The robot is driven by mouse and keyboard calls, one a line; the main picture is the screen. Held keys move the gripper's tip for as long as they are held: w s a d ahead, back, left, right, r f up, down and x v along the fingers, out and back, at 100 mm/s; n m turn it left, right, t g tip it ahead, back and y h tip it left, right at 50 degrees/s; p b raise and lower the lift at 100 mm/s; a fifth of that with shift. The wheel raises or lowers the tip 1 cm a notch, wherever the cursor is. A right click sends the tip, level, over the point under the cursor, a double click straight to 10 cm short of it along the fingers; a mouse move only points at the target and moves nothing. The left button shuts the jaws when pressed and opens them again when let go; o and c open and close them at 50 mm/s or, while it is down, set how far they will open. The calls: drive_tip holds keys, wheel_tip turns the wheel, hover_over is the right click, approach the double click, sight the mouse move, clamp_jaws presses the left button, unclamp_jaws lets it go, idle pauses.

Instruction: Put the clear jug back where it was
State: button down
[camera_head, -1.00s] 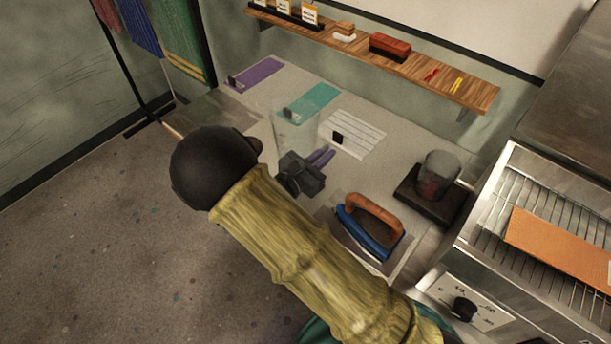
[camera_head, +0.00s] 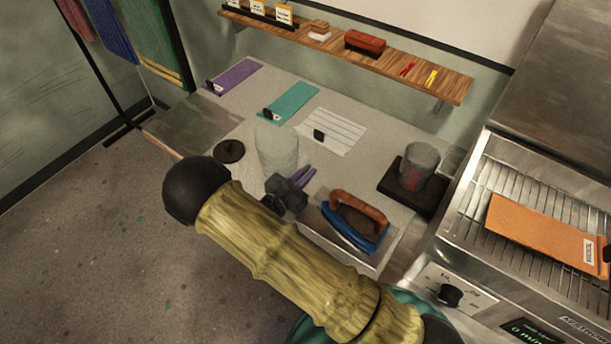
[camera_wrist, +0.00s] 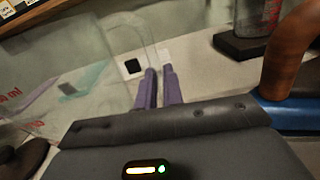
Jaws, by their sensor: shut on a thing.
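The clear jug (camera_head: 277,150) is upright over the grey table, left of the iron; I cannot tell whether its base touches the table. In the wrist view the jug (camera_wrist: 60,95) fills the left side, with red "ml" marks and a looped handle at its right. My gripper (camera_head: 303,177) has purple fingers and is at the jug's right side. In the wrist view its fingers (camera_wrist: 160,85) are close together at the lower end of the handle, shut on it. The exact contact is partly hidden.
A dark round disc (camera_head: 229,151) lies left of the jug. Purple (camera_head: 235,76), teal (camera_head: 290,103) and white striped (camera_head: 335,131) strips lie behind. A blue iron (camera_head: 355,220) and a see-through container (camera_head: 418,166) on a dark base (camera_head: 394,188) stand right.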

drive_tip(key=shift+f, duration=0.65)
drive_tip(key=shift+f, duration=0.2)
drive_tip(key=c, duration=1.5)
unclamp_jaws()
drive_tip(key=shift+c, duration=0.2)
drive_tip(key=shift+r, duration=0.2)
drive_tip(key=b+v, duration=0.2)
drive_tip(key=v, duration=1)
drive_tip(key=shift+b, duration=0.4)
